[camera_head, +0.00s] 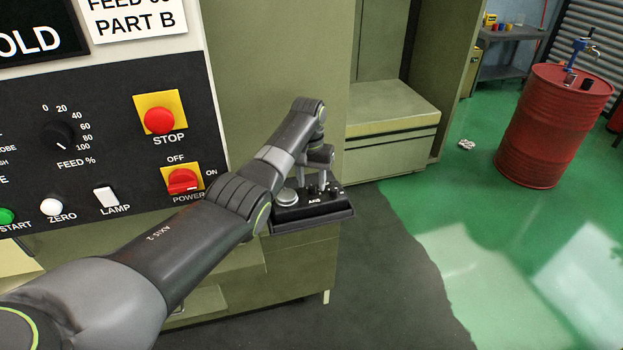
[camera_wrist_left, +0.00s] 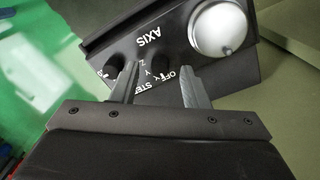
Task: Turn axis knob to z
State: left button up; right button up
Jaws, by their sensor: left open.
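A black control box (camera_head: 312,212) marked AXIS sits on a ledge at the end of my left arm. The wrist view shows its top face (camera_wrist_left: 115,30) with the words AXIS, OFF, Y, Z and STEP. One dark knob (camera_wrist_left: 160,66) lies between my left fingertips, and a second dark knob (camera_wrist_left: 115,62) is beside the left finger. Which way each knob points is too dark to tell. My left gripper (camera_wrist_left: 160,75) is open, with its fingers on either side of the knob; contact cannot be told. In the head view my left gripper (camera_head: 322,183) is over the box. My right gripper is not in view.
A silver round wheel (camera_head: 287,197) is on the box, close to my right-hand finger in the wrist view (camera_wrist_left: 220,28). A panel with a red STOP button (camera_head: 159,120) and a POWER switch (camera_head: 183,181) stands left. A red drum (camera_head: 553,125) stands on the green floor.

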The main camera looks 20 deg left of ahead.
pick_arm(q)
jog(key=shift+f, duration=0.65)
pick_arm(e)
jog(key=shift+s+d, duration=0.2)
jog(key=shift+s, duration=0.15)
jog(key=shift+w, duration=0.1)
pick_arm(q)
grip_shut()
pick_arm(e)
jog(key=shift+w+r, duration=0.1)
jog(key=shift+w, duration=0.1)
